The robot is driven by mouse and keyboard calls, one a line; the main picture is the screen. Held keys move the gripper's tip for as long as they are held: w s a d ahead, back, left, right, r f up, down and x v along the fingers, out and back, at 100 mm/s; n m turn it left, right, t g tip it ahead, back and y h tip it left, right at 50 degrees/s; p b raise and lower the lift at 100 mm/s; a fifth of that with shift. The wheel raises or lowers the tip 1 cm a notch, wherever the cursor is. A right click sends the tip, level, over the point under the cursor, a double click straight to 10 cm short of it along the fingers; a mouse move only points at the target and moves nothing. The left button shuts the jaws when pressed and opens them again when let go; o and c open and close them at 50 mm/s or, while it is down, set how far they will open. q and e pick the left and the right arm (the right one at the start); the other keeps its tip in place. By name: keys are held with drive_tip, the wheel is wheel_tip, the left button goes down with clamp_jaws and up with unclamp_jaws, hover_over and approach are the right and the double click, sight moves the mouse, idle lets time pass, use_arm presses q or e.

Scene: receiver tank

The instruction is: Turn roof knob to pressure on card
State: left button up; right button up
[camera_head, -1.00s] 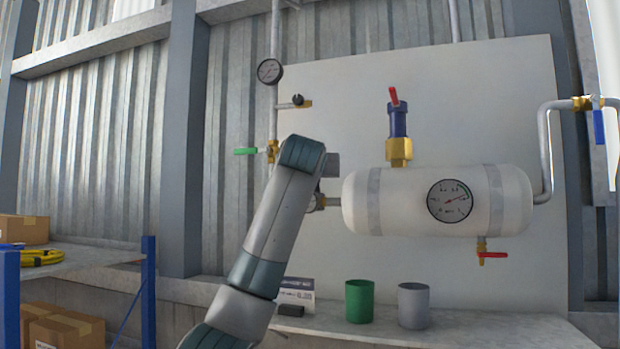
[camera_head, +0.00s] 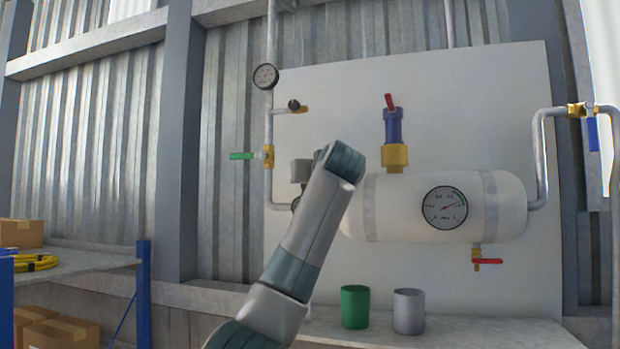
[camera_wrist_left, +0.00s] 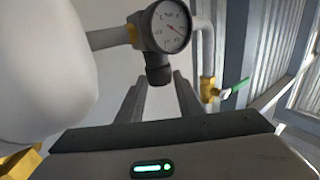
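In the left wrist view, which looks upside down, a black knob (camera_wrist_left: 158,72) sits against a round gauge (camera_wrist_left: 170,26) on the pipe beside the white tank. My left gripper (camera_wrist_left: 158,86) is open and empty, with its two fingers apart and pointing toward the knob, which shows between and just beyond the tips. I cannot tell whether they touch it. In the head view my left gripper (camera_head: 301,171) is partly hidden by my wrist, left of the tank (camera_head: 405,205); my arm hides the knob. The card is not visible now. My right gripper is not in view.
A green-handled valve (camera_head: 242,156) and an upper gauge (camera_head: 265,76) are on the left pipe. A red-topped blue relief valve (camera_head: 393,125) stands on the tank, with a red-handled drain (camera_head: 487,262) below. Green (camera_head: 355,307) and grey (camera_head: 409,311) cups stand on the bench.

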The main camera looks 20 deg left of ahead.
use_arm(q)
drive_tip(key=shift+o, duration=1.1)
drive_tip(key=shift+b+v, duration=0.7)
drive_tip(key=shift+v, duration=0.1)
drive_tip(key=b+v, duration=0.8)
drive_tip(key=v, duration=0.8)
drive_tip(key=shift+w, duration=0.1)
